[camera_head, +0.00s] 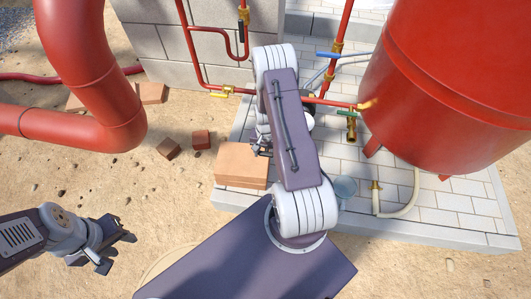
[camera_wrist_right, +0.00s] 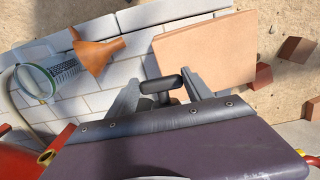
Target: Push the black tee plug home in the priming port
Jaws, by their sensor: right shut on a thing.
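The black tee plug (camera_wrist_right: 168,84) shows in the right wrist view, its crossbar lying between the two grey fingers of my right gripper (camera_wrist_right: 160,88). The gripper is shut on it. In the head view my right arm hides most of its own wrist; dark gripper parts (camera_head: 262,147) show at its left side, above the brick slab. I cannot make out the plug there. I cannot pick out the priming port in either view. My left gripper (camera_head: 118,250) is open and empty over the sand at lower left.
A red tank (camera_head: 450,80) stands right, beside a brass valve (camera_head: 351,128) and red pipes. A large red pipe (camera_head: 85,70) is at left. An orange funnel (camera_wrist_right: 95,52) and a clear container (camera_wrist_right: 45,82) rest on paving near the terracotta slab (camera_wrist_right: 215,50). Sand at left is mostly clear.

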